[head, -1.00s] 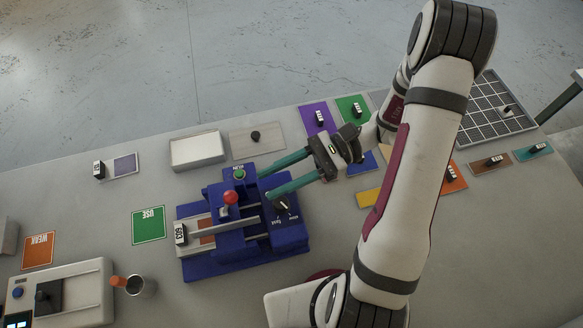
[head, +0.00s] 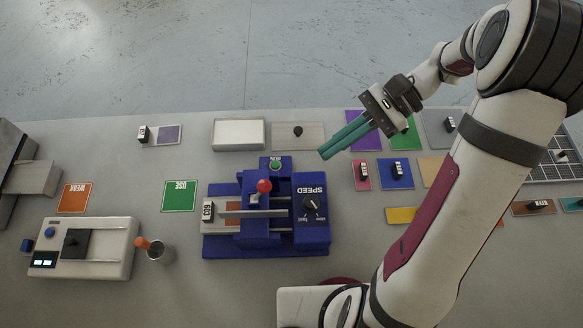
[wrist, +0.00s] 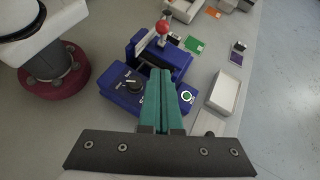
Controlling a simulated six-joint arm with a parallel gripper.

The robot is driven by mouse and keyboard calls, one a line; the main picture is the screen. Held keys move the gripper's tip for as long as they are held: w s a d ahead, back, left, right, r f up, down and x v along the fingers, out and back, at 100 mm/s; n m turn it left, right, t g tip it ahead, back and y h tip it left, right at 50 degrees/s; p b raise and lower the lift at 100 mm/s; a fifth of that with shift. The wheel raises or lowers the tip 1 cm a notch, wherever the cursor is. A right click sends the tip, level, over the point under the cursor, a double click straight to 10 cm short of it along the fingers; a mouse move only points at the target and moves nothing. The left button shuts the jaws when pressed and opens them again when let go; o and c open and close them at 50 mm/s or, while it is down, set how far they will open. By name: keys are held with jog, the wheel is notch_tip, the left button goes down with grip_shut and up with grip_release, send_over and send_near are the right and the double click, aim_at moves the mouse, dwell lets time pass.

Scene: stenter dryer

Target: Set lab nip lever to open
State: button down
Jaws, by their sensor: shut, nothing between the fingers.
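The blue lab machine (head: 225,246) stands on the grey table, with a speed knob (head: 310,203) on its right panel and a green button (head: 275,164) at its back. A lever with a red ball (head: 264,186) stands up from its middle; it also shows in the wrist view (wrist: 163,27). I cannot tell which setting the lever is in. My gripper (head: 323,153) is above the table, back and right of the machine, apart from the lever. Its teal fingers are together and empty, also in the wrist view (wrist: 161,72).
A white tray (head: 238,147) and a grey plate with a black knob (head: 298,131) lie behind the machine. Colored cards with small labelled pieces lie to the right. A metal cup (head: 160,252) and a white device (head: 112,258) stand to the left.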

aim_at(270, 183)
jog(key=s+a+f, duration=0.2)
jog(key=s+a, duration=0.1)
jog(key=a, duration=0.5)
jog(key=shift+s+f, duration=0.25)
jog(key=shift+s, duration=0.15)
jog(key=shift+a+r, duration=0.1)
jog(key=shift+a, duration=0.1)
jog(key=shift+a+r+h, duration=0.15)
jog(key=shift+h, duration=0.15)
jog(key=shift+a+r, duration=0.1)
jog(key=shift+a, duration=0.05)
jog(key=a+r+m+h, duration=0.1)
jog(key=a+h, duration=0.6)
jog(key=h, duration=0.1)
jog(key=shift+a+r+m, duration=0.35)
jog(key=shift+m, duration=0.05)
